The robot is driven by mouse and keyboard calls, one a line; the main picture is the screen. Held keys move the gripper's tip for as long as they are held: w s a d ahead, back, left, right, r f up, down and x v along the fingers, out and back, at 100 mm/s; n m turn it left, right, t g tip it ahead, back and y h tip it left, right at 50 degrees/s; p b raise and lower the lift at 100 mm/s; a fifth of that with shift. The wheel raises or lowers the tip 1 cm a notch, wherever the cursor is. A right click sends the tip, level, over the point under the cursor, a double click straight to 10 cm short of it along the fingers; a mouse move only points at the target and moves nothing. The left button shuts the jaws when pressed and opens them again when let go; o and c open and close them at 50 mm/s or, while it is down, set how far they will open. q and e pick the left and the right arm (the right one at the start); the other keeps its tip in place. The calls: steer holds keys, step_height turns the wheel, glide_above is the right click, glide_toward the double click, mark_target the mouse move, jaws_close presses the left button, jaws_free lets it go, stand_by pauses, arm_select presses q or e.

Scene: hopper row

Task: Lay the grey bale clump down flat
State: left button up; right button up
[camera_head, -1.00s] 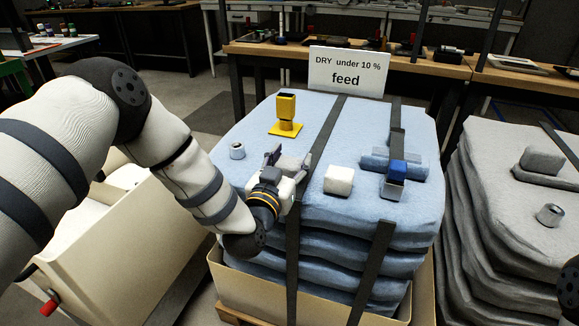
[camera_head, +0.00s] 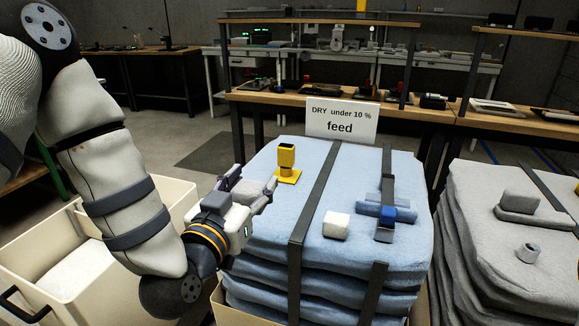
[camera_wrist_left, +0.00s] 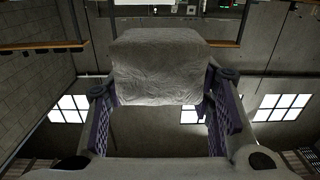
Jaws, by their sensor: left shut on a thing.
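My left gripper (camera_head: 254,184) is shut on the grey bale clump (camera_head: 249,191), holding it near the left edge of the blue bale stack (camera_head: 355,255). In the left wrist view the clump (camera_wrist_left: 160,68) is a wrinkled grey block between the two purple finger pads, with its broad face toward the camera. In the head view the hand and fingers hide much of the clump. I cannot tell whether it touches the stack. My right gripper is not in view.
On the blue stack stand a yellow post (camera_head: 286,160), a white cube (camera_head: 336,225) and a blue block (camera_head: 388,213) by a strap. A feed sign (camera_head: 341,121) stands behind. A grey stack (camera_head: 500,255) is right; a cream bin (camera_head: 150,215) is left.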

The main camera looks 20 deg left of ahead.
mark_target(261, 193)
arm_select(q)
steer(key=s+d+r, duration=0.2)
steer(key=d, duration=0.1)
steer(key=shift+s, duration=0.25)
steer(key=shift+w, duration=0.1)
stand_by(0.5)
